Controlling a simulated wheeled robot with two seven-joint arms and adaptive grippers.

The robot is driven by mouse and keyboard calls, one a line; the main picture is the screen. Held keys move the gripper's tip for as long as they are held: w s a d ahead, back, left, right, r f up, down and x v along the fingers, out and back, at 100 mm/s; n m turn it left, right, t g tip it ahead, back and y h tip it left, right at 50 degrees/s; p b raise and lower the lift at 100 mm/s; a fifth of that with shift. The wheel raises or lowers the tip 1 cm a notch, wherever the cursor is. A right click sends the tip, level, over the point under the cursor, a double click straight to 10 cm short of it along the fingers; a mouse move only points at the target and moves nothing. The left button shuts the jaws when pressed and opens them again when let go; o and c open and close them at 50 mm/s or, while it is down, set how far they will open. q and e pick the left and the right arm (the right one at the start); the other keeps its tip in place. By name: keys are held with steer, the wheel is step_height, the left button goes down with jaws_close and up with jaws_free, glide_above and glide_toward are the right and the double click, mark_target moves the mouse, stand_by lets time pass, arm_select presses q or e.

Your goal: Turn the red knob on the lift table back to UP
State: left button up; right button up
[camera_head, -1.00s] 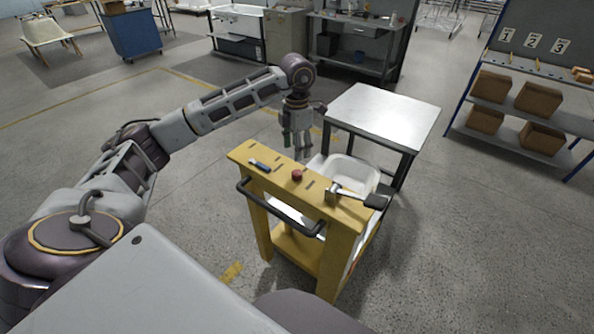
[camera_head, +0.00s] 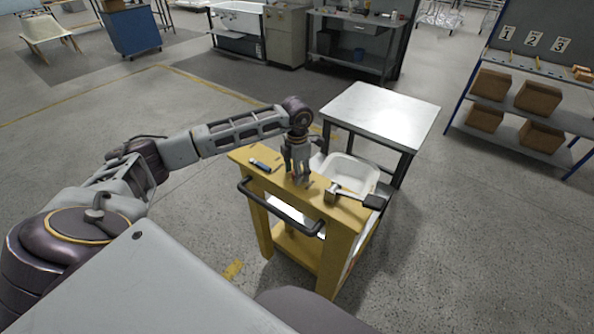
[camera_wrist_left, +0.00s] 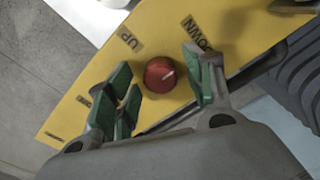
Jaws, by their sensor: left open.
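The red knob (camera_wrist_left: 159,74) is round, with a white pointer line, on the yellow top panel of the lift table (camera_head: 346,225). In the left wrist view its line points right and slightly up, nearer the DOWN label (camera_wrist_left: 197,32) than the UP label (camera_wrist_left: 129,41). My left gripper (camera_head: 297,180) points down over the panel and mostly hides the knob in the head view. In the left wrist view its green-padded fingers (camera_wrist_left: 161,88) are open, on either side of the knob, with visible gaps. My right gripper is not in view.
A hammer-like tool (camera_head: 333,193) lies on the panel to the right, and a small blue-and-black item (camera_head: 260,165) to the left. A dark handle bar (camera_head: 285,221) is on the near side. A white tub (camera_head: 352,170) and a grey table (camera_head: 382,113) stand behind.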

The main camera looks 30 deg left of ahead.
arm_select(q)
steer(key=c, duration=1)
